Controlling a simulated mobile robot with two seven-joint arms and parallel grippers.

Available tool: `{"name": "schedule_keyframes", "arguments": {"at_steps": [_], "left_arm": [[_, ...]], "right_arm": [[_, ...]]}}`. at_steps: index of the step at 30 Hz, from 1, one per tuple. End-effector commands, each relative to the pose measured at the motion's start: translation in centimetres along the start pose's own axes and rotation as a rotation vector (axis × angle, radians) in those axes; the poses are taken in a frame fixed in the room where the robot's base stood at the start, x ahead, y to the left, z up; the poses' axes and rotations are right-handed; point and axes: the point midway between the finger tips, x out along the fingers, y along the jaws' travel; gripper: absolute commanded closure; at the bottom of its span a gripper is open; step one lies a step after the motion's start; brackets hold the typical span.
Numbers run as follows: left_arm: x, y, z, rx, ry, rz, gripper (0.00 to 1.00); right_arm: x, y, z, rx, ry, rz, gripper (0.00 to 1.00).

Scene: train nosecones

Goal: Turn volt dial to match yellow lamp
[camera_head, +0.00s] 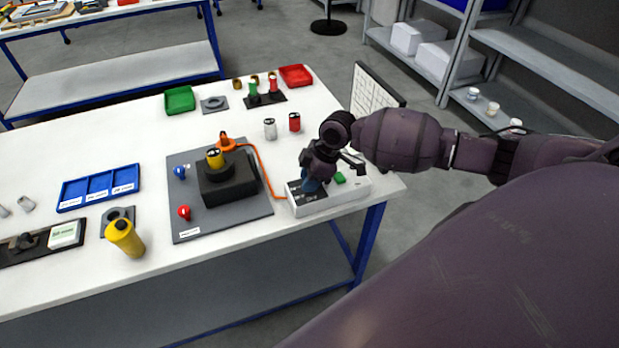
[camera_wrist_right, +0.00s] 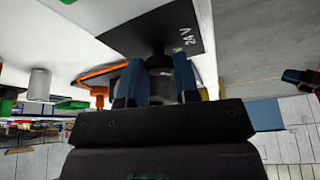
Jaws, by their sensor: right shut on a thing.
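The power box (camera_head: 330,196) is a white case with a dark panel and a green button (camera_head: 340,178), at the right front corner of the table. In the right wrist view its dark panel (camera_wrist_right: 160,32) bears the marking "24 V". My right gripper (camera_head: 312,186) is on the panel, its blue fingers (camera_wrist_right: 160,80) shut on the dial (camera_wrist_right: 158,62), which is mostly hidden. The dial's pointer cannot be read. My left gripper is not in view.
An orange cable (camera_head: 262,168) runs from the grey board (camera_head: 185,232) to the box. Small blue (camera_head: 179,172) and red (camera_head: 184,212) parts sit on the board. A tilted chart panel (camera_head: 374,95) stands behind the box.

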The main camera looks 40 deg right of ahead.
Motion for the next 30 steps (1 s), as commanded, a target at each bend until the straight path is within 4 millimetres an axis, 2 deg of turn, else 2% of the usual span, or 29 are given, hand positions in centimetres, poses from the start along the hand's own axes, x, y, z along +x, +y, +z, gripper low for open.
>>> {"name": "schedule_keyframes", "arguments": {"at_steps": [1,6,17,20,30], "left_arm": [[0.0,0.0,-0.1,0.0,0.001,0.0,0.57],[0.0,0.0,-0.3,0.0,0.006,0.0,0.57],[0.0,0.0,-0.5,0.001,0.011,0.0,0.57],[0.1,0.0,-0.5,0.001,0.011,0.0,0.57],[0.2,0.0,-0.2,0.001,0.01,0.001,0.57]], "right_arm": [[0.0,0.0,0.0,0.0,-0.001,-0.001,0.68],[0.0,0.0,0.0,0.0,-0.001,-0.001,0.45],[-0.7,0.1,0.1,-0.001,0.0,0.001,0.45],[-1.9,0.1,0.1,-0.001,-0.001,0.003,0.45],[-7.9,0.0,0.1,-0.001,-0.002,0.002,0.45]]}}
